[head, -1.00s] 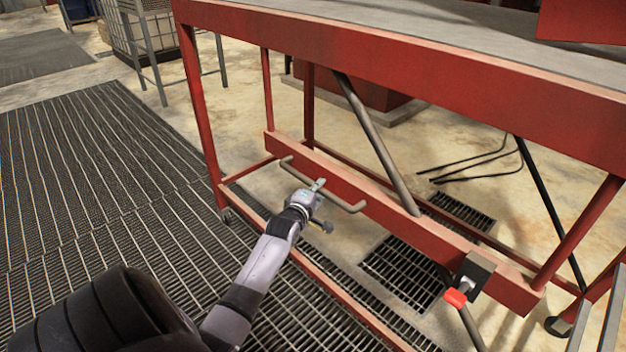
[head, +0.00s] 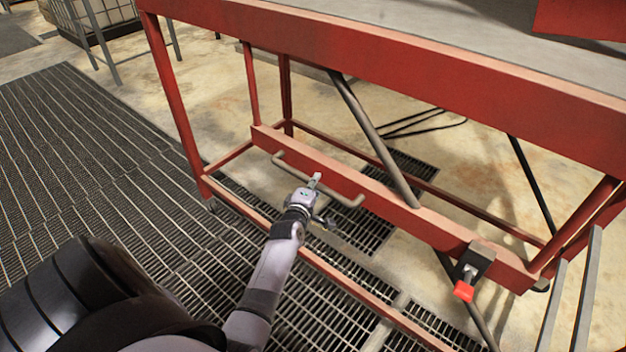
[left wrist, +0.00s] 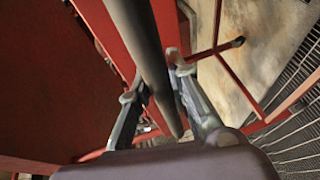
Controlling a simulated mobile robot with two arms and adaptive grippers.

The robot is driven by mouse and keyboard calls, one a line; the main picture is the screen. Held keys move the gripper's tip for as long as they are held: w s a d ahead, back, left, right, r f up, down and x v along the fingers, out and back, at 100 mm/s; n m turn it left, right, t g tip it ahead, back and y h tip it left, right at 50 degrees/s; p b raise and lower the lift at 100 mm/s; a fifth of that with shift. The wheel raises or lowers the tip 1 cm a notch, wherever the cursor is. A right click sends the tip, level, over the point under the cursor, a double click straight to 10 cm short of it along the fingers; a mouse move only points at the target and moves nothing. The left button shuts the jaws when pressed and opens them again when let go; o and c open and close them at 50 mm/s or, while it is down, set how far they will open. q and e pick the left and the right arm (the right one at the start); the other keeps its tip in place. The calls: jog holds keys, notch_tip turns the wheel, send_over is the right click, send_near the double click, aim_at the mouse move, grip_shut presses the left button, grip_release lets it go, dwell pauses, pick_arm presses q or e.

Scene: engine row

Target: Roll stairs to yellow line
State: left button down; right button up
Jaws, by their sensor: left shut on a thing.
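The stairs show in the head view as a red steel frame (head: 380,75) with a grey top surface, legs, a low crossbeam and small casters. A grey U-shaped handle (head: 338,196) is fixed to the crossbeam. My left gripper (head: 314,181) is shut on this handle near its middle. In the left wrist view, the grey bar (left wrist: 140,45) runs between the two fingers (left wrist: 158,90). A red-tipped latch (head: 464,291) sits at the right end of the crossbeam. My right gripper is out of view. I see no yellow line.
Dark metal grating (head: 70,150) covers the floor at the left. Smaller floor grates lie under the frame. Bare concrete (head: 205,95) lies behind it. Grey rails (head: 572,300) stand at the lower right.

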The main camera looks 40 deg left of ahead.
pick_arm(q)
jog(key=shift+w+a+r, duration=0.1)
jog(key=shift+a+r, duration=0.2)
jog(key=shift+a, duration=0.55)
jog(key=c, duration=1.9)
grip_release()
jog(key=shift+c, duration=0.2)
jog(key=o, duration=0.4)
jog(key=shift+d+f, duration=0.15)
jog(key=shift+o, duration=0.3)
jog(key=shift+d+f, duration=0.15)
jog(key=v, duration=1.2)
